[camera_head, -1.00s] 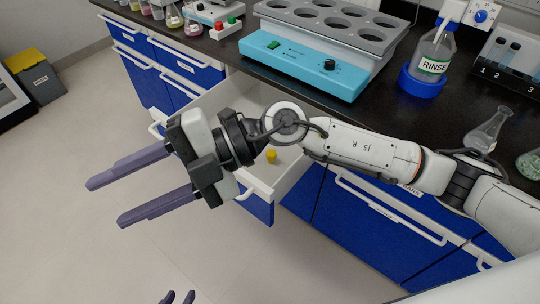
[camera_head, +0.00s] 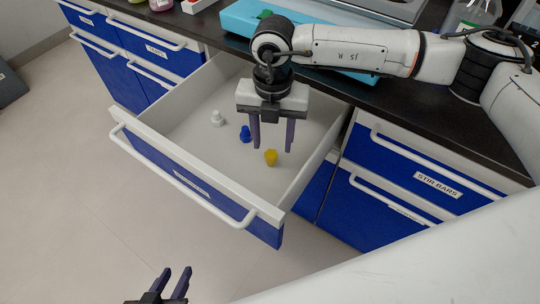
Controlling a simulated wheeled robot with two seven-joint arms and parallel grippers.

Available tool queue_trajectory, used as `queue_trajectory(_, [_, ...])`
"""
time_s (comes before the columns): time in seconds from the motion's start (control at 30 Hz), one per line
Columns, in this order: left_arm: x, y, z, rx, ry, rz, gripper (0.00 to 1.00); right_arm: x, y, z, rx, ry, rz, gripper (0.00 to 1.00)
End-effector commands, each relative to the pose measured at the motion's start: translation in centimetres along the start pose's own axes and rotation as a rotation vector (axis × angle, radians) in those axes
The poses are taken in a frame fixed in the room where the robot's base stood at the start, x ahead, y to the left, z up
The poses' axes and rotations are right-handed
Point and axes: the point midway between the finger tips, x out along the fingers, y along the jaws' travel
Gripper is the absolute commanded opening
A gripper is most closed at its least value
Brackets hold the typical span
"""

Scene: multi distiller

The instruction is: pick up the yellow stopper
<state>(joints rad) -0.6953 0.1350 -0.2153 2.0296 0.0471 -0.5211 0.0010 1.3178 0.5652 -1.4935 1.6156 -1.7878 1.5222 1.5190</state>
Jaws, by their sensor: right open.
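The yellow stopper (camera_head: 271,158) stands on the floor of the open drawer (camera_head: 185,158), towards its right side. My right gripper (camera_head: 272,149) is over the drawer and points down. Its two purple fingers are apart with nothing between them that I can make out. In the picture the stopper shows just below and between the fingertips; I cannot tell the height gap. My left gripper (camera_head: 177,270) shows only in part at the bottom edge, its fingers apart and empty, well away from the drawer.
A blue stopper (camera_head: 245,134) and a white stopper (camera_head: 218,118) stand in the same drawer, left of the yellow one. The drawer walls and its front handle (camera_head: 180,178) surround them. Above is the black bench with a light-blue device (camera_head: 240,17).

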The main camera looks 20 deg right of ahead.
Motion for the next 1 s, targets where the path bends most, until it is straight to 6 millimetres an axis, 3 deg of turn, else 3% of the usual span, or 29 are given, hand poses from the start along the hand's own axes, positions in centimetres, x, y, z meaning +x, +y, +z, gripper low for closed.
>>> queue_trajectory(0.5, [0.3, 0.0, 0.3, -0.002, -0.001, 0.000, 0.31, 6.7, 0.4, 0.3, -0.001, 0.002, -0.001, 0.45])
queue_trajectory(0.8, [0.2, -0.1, 0.2, -0.002, 0.000, 0.000, 0.31, 7.1, 0.4, 0.4, -0.002, 0.001, 0.001, 0.45])
queue_trajectory(1.0, [0.2, -0.1, 0.2, -0.002, 0.000, 0.000, 0.31, 7.1, 0.4, 0.4, -0.002, 0.001, 0.001, 0.11])
